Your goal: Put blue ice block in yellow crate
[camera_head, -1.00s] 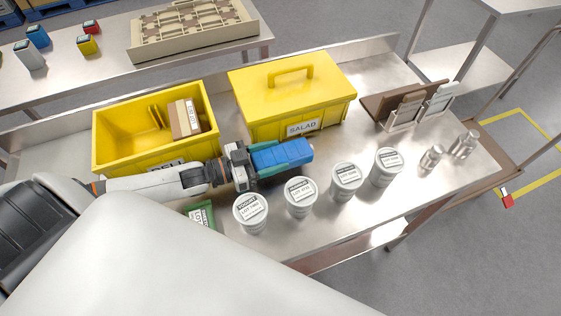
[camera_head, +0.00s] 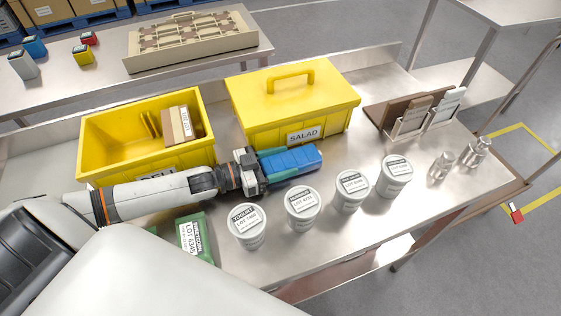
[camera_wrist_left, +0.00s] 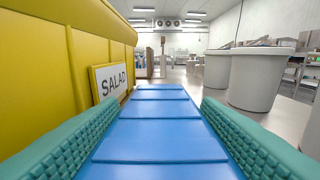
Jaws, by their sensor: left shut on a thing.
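The blue ice block (camera_head: 294,161) is held in my left gripper (camera_head: 284,164), in front of the lidded yellow box labelled SALAD. In the left wrist view the blue ice block (camera_wrist_left: 160,130) lies lengthwise between two green textured finger pads. The open yellow crate (camera_head: 105,166) labelled DELI stands at the left of the steel table, behind my left forearm, which hides part of its label. A small brown carton (camera_head: 177,127) stands inside its right part. My right gripper is out of view.
The lidded SALAD box (camera_head: 290,110) stands right of the crate. Several white tubs (camera_head: 302,207) line the table's front. A green packet (camera_head: 196,237) lies near my arm. Card holders (camera_head: 410,122) and small metal containers (camera_head: 442,166) are at right.

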